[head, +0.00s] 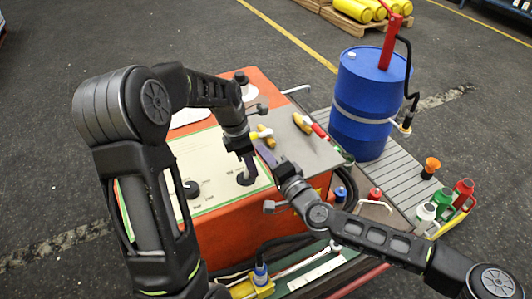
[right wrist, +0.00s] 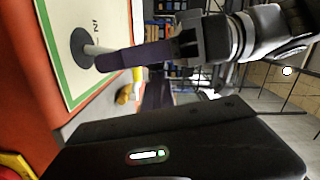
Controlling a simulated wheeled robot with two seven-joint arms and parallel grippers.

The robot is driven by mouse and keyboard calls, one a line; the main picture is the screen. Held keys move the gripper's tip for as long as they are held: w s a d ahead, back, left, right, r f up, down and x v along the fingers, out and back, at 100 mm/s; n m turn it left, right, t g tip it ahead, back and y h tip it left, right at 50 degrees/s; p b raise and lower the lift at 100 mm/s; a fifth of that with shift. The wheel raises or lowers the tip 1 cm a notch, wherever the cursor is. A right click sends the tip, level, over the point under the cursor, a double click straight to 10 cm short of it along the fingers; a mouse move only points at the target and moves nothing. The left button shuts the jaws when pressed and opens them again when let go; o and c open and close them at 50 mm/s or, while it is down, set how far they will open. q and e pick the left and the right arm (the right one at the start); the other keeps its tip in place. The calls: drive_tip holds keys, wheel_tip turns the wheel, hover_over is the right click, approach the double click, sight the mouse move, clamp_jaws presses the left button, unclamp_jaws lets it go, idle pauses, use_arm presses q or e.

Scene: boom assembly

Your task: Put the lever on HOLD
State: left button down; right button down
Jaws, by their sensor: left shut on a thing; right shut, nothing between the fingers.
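The lever is a short grey handle on a dark round base (head: 247,178) on the pale, green-edged panel of the orange machine. In the right wrist view its handle (right wrist: 96,50) stands out from the round base. My left gripper (head: 247,163) reaches down over it from above and is shut on the handle. Its purple finger (right wrist: 140,58) meets the handle's end and hides part of it. My right gripper (head: 266,156) is shut and empty, close beside the left one on its right. The panel's lettering is too small to read, so the lever's setting cannot be told.
A second black knob (head: 190,189) sits on the panel to the left. Yellow-handled tools (head: 302,122) lie on the grey top near the grippers. A blue drum (head: 365,105) stands behind right on a slatted platform. Bottles (head: 427,210) stand at the right.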

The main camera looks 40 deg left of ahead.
use_arm(q)
drive_tip(key=shift+w+r, duration=0.2)
drive_tip(key=shift+w, duration=0.05)
use_arm(e)
drive_tip(key=shift+s+a+g, duration=0.3)
drive_tip(key=shift+s+a, duration=0.05)
drive_tip(key=shift+s, duration=0.4)
use_arm(q)
drive_tip(key=c, duration=1.4)
unclamp_jaws()
drive_tip(key=o, duration=0.3)
drive_tip(key=shift+s+f, duration=0.1)
drive_tip(key=shift+s, duration=0.05)
drive_tip(key=shift+o, duration=0.2)
use_arm(e)
drive_tip(key=shift+w+f, duration=0.1)
drive_tip(key=shift+w, duration=0.15)
use_arm(q)
drive_tip(key=v, duration=1.2)
use_arm(e)
drive_tip(key=shift+d, duration=0.1)
